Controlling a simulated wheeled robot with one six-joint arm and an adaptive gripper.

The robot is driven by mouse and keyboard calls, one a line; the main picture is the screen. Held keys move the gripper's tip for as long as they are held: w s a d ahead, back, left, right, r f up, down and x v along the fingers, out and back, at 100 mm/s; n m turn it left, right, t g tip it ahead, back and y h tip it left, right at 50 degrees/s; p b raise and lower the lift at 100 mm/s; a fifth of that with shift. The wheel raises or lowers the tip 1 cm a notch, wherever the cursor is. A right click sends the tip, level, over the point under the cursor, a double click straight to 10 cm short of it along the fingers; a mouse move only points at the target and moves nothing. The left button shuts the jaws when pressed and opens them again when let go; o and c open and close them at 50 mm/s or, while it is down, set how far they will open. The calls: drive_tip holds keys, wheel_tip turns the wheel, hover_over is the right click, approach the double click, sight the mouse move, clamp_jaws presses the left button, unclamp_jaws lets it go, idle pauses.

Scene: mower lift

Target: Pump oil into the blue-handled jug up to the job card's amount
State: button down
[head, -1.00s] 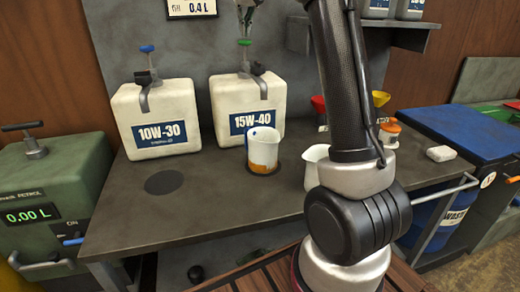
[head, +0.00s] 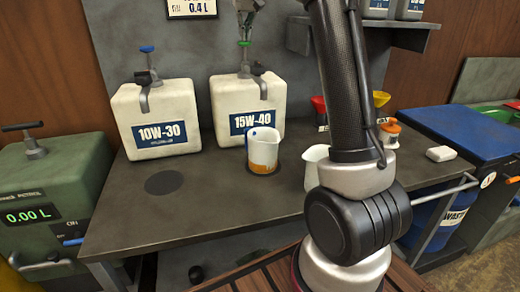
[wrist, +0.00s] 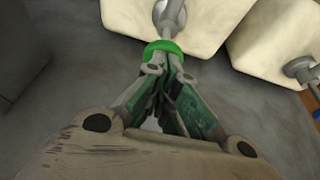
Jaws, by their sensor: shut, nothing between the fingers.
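The jug with the blue handle (head: 262,148) stands upright on the bench in front of the 15W-40 container (head: 246,108). Amber oil shows in its lower part; the exact level is too small to read. The container's pump has a green knob (head: 244,43) on top and a spout toward the jug. My gripper (head: 245,31) is shut and empty at the green knob, with its fingertips right at it. In the wrist view the closed fingertips (wrist: 166,66) meet the green knob (wrist: 163,48). The job card (head: 190,8) reads 0.4 L.
The 10W-30 container (head: 158,117) with a blue knob stands at the left, behind an empty dark round spot (head: 164,183). A white jug (head: 315,166) stands partly behind my arm. A green petrol unit (head: 45,190) reads 0.00 L. The front left bench is clear.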

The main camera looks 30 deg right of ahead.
sight(245, 45)
drive_tip(key=shift+f, duration=2.4)
drive_tip(key=shift+r, duration=3.1)
drive_tip(key=shift+f, duration=0.1)
drive_tip(key=shift+f, duration=3)
drive_tip(key=shift+r, duration=3.15)
